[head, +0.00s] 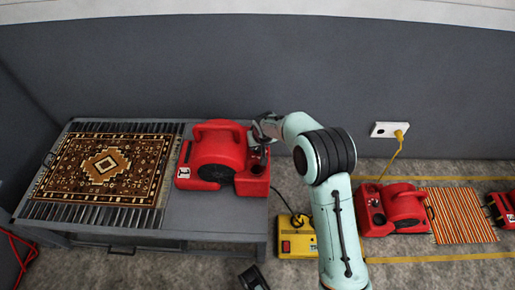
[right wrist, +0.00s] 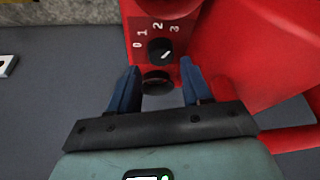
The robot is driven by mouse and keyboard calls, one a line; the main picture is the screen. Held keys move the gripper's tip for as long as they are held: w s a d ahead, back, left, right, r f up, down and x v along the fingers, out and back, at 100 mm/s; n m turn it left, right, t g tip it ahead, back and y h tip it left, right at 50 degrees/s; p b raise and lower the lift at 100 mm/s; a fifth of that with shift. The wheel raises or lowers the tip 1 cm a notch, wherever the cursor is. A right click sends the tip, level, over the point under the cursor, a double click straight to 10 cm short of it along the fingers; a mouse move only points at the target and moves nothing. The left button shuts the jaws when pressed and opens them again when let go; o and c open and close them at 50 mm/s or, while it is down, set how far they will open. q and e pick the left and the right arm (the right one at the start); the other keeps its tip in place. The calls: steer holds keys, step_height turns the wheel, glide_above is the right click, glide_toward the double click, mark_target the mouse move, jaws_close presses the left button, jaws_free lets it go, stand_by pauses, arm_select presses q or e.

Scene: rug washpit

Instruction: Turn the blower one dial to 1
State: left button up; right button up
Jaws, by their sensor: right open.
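A red blower (head: 218,152) stands on the right part of the grey bench in the head view. In the right wrist view its red panel (right wrist: 136,56) carries a small black dial (right wrist: 160,50) with white marks 0, 1, 2 and 3 around it. The dial's white pointer line slants up to the right, nearest the 3 side. My right gripper (right wrist: 155,88) is open, its two blue fingers apart just below the dial and touching nothing I can make out. A black round part (right wrist: 156,82) shows between the fingers. My left gripper is not identifiable in view.
A patterned rug (head: 105,165) lies on the slatted bench (head: 230,208) left of the blower. A yellow box (head: 297,243) and another red blower (head: 392,211) stand on the floor at right, near a striped rug (head: 461,216) and a wall socket (head: 384,130).

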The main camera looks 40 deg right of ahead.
mark_target(258, 149)
arm_select(q)
steer(key=shift+w+a+f+t+b, duration=0.2)
steer(key=shift+w+a+f, duration=0.1)
steer(key=shift+w, duration=0.15)
steer(key=shift+w+a+f+t+b, duration=0.1)
steer(key=shift+w+a+f+b, duration=0.1)
steer(key=shift+w+f, duration=0.15)
arm_select(e)
steer(key=shift+x, duration=2.15)
steer(key=c, duration=0.8)
steer(key=shift+o, duration=0.2)
